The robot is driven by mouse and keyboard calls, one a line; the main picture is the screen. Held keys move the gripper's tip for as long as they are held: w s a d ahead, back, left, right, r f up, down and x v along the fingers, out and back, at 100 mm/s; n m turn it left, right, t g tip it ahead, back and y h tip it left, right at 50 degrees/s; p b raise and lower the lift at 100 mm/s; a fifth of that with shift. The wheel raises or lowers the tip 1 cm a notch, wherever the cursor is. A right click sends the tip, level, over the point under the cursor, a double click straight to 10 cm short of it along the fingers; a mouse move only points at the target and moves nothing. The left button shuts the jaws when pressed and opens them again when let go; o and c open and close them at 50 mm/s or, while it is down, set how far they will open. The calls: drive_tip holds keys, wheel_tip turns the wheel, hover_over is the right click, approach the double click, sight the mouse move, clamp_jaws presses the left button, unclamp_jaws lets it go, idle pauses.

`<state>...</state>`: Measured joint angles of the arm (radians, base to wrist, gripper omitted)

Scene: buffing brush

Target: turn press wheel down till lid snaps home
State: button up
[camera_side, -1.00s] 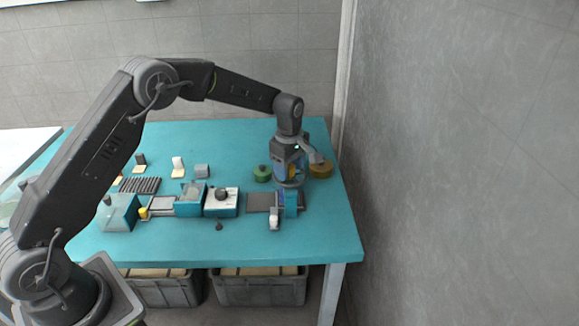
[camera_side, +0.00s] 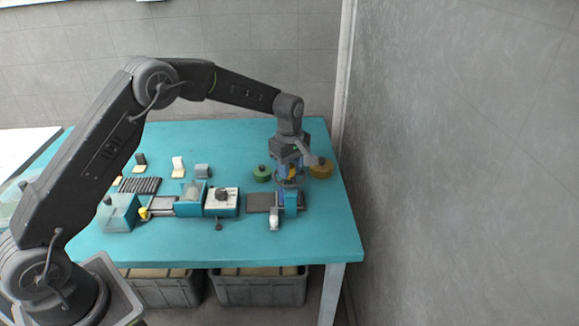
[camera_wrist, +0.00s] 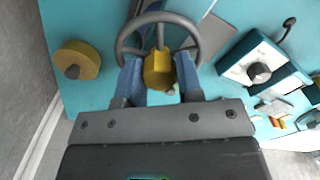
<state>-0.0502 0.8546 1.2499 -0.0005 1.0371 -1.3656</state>
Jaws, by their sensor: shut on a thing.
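The press wheel (camera_wrist: 123,36) is a grey ring with spokes and a yellow piece (camera_wrist: 158,70) at its near side in the wrist view. My gripper (camera_wrist: 160,76) has its blue fingers either side of the yellow piece and is shut on it. In the side view my gripper (camera_side: 290,170) points straight down over the wheel, which it partly hides. The teal press (camera_side: 291,200) stands below, near the right end of the table. I cannot make out the lid or whether it is seated.
A green round tin (camera_side: 262,174) stands left of my gripper and an ochre one (camera_side: 320,170) close on its right. A dark plate (camera_side: 260,202) lies left of the press. A teal box with a dark knob (camera_side: 222,203) stands farther left. The table's front right is clear.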

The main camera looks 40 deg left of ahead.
drive_tip(key=m, duration=0.9)
drive_tip(key=shift+m, duration=0.4)
drive_tip(key=m, duration=0.4)
drive_tip(key=shift+m, duration=0.3)
drive_tip(key=m, duration=0.4)
drive_tip(key=shift+m, duration=0.3)
drive_tip(key=o, duration=0.9)
drive_tip(key=shift+r, duration=0.1)
